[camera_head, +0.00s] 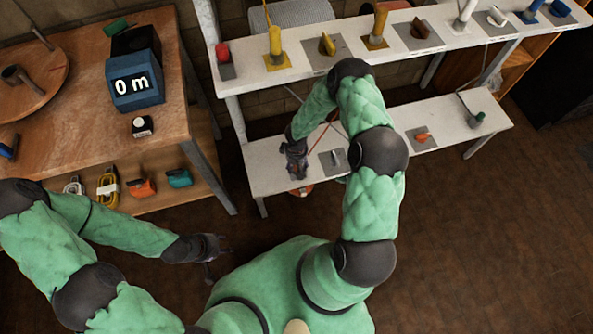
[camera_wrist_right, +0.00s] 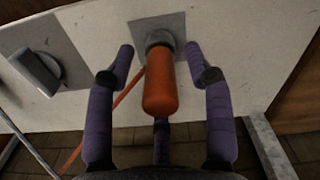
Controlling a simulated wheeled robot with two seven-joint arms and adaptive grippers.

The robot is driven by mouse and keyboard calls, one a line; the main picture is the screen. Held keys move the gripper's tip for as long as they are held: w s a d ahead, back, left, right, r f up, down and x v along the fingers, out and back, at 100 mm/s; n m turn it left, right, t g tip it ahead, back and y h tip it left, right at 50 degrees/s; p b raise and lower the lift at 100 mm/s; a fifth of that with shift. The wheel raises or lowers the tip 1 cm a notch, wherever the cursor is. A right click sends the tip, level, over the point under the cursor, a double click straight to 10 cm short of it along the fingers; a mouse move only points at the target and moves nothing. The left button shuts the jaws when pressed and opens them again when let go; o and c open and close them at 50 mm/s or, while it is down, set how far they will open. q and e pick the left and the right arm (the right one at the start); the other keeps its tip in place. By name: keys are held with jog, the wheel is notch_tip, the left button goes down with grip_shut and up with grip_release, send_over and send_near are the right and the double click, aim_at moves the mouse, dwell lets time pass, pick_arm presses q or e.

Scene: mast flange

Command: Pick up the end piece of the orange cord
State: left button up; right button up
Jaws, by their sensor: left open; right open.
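The orange end piece (camera_wrist_right: 160,88) is a cylinder seated in a round grey socket on a square metal plate (camera_wrist_right: 145,30). The orange cord (camera_wrist_right: 128,88) shows beside it in the right wrist view. My right gripper (camera_wrist_right: 160,62) is open, with its purple-padded fingers on either side of the end piece and visible gaps between. In the head view my right gripper (camera_head: 297,165) is over the left part of the low white bench, and I cannot make out the end piece there. My left gripper (camera_head: 210,250) is open and empty, low over the floor.
The low white bench (camera_head: 268,182) also holds a grey-handled plate (camera_head: 333,160) and an orange handle (camera_head: 422,137). A higher white shelf (camera_head: 350,58) with several coloured fittings stands behind. A wooden table (camera_head: 70,95) with a blue "0 m" display (camera_head: 135,85) is at left. The floor at right is clear.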

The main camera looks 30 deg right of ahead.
jog(key=shift+f, duration=0.4)
jog(key=shift+r, duration=0.1)
grip_shut()
jog(key=shift+r, duration=0.15)
